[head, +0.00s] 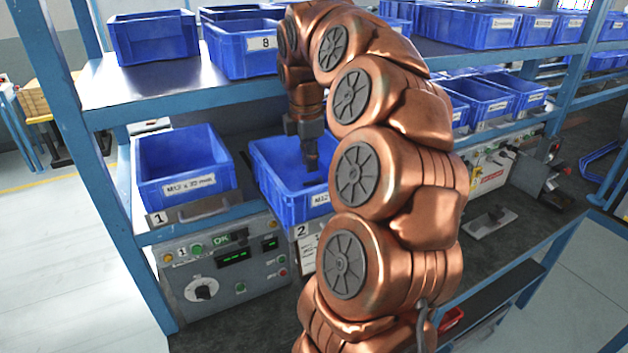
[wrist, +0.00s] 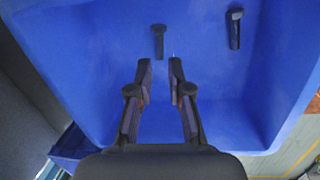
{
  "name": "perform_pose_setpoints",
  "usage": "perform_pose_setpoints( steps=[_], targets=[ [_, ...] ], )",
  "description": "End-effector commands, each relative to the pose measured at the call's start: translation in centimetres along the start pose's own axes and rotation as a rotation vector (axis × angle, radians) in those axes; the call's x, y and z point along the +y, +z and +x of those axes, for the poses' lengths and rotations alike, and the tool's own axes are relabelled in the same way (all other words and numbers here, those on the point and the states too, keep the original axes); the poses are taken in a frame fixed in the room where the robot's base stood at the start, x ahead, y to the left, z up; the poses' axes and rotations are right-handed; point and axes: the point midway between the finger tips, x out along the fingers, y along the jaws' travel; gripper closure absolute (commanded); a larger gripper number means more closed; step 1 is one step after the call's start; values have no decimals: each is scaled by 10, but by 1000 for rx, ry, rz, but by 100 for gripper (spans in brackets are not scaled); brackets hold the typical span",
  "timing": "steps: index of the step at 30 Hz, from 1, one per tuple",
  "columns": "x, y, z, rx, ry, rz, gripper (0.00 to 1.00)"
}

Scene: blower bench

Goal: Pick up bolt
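A dark bolt (wrist: 158,42) lies on the floor of a blue bin (wrist: 85,60), just beyond my fingertips in the wrist view. A second dark bolt (wrist: 234,28) lies farther right in the same bin. My gripper (wrist: 160,75) is open, with a gap between its two fingers and nothing in it. In the head view my gripper (head: 311,160) reaches down into the blue bin (head: 285,200) above the panel marked 2. The bolts are hard to make out there, and my arm hides the bin's right part.
Another blue bin (head: 183,170) stands to the left above the panel marked 1. A shelf (head: 180,82) with blue bins runs above. The bin walls stand close around my gripper. A control box (head: 225,265) sits below.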

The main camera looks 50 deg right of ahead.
Motion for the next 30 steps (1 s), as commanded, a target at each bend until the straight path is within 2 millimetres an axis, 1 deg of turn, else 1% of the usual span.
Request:
perform_pose_setpoints(
  steps=[5,10,18,21,29,30],
  targets=[
    [0,0,4,0,-3,0,82],
    [1,3,13,0,-1,1,82],
    [1,6,43,-1,-4,0,82],
    [1,5,51,0,-2,-1,82],
    [1,5,54,0,1,0,82],
    [1,5,54,0,1,0,86]
  ],
)
